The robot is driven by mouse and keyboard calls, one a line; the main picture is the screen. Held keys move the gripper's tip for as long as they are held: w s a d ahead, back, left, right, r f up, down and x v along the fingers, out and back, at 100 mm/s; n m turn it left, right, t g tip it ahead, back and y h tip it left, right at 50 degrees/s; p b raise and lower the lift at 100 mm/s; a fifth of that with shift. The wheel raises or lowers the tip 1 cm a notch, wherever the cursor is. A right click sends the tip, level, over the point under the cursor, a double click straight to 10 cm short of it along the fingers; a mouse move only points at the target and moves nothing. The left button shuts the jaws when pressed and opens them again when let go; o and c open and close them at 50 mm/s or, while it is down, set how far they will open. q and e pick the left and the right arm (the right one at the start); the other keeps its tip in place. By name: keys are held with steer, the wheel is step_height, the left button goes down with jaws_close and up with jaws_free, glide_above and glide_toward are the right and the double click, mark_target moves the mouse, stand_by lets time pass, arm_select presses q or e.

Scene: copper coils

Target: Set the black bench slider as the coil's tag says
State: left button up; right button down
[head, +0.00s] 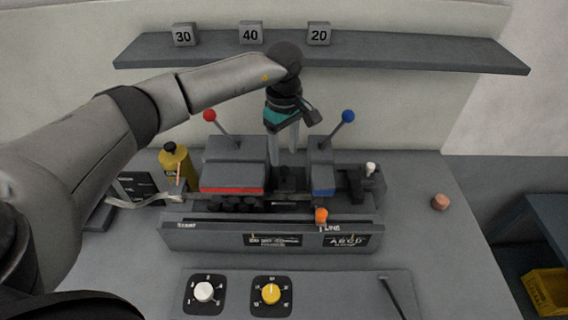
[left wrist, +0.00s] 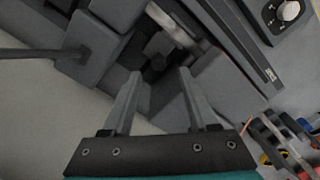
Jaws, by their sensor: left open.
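My left gripper (head: 283,158) is open over the middle of the grey bench machine (head: 235,155), fingers pointing down. In the left wrist view the open fingers (left wrist: 158,78) have nothing between them, with dark machine parts beyond. A thin black bar or slot (head: 391,297) runs slantwise at the right of the front panel; I cannot tell whether it is the black bench slider. No coil or tag can be made out clearly; the arm and gripper hide part of the machine. My right gripper is not in view.
Red (head: 210,115) and blue (head: 348,116) ball levers stand either side of the gripper. An orange knob (head: 321,215) is on the machine's front. White (head: 204,292) and yellow (head: 271,293) dials are nearer. A shelf (head: 430,55) holds blocks 30, 40, 20. A yellow bottle (head: 178,165) stands left.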

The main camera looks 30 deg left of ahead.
mark_target(284, 170)
arm_select(q)
step_height(284, 170, up, 9)
steer(key=shift+b, duration=0.45)
steer(key=shift+s, duration=0.1)
